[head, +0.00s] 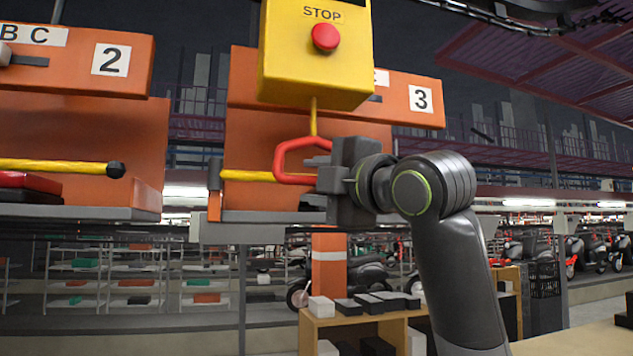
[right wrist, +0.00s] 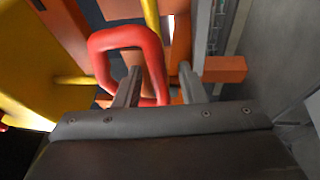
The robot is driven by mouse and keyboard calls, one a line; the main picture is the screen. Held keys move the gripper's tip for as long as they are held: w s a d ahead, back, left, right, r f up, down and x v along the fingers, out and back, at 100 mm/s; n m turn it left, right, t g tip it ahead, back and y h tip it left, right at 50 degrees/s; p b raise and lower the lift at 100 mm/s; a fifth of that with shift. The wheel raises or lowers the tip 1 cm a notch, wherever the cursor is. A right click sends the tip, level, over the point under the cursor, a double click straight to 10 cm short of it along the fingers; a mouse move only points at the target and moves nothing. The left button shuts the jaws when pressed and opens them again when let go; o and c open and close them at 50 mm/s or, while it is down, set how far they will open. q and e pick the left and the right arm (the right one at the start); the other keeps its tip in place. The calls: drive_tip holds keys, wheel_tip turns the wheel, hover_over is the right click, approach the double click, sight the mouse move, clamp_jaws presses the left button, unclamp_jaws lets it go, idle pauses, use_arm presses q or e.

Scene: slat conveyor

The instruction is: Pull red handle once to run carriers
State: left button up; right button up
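The red handle (head: 290,160) is a loop hanging on a yellow rod below the yellow box with the red STOP button (head: 325,37). My right gripper (head: 318,170) is at the right side of the loop in the head view. In the right wrist view, the red handle (right wrist: 102,62) shows large, with one finger of my right gripper (right wrist: 157,88) inside the loop and the other outside it. A gap shows between the fingers and the bar, so the gripper is open around one side of the handle. My left gripper is not in view.
Orange carrier 3 (head: 408,97) hangs behind the handle, and orange carrier 2 (head: 75,60) hangs to its left with a red item on its shelf. Yellow bars cross both carriers. A wooden shelf unit (head: 375,325) with dark boxes stands below. Racks and motorcycles are farther back.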

drive_tip(key=b+v, duration=0.4)
drive_tip(key=v, duration=0.5)
drive_tip(key=shift+b, duration=0.4)
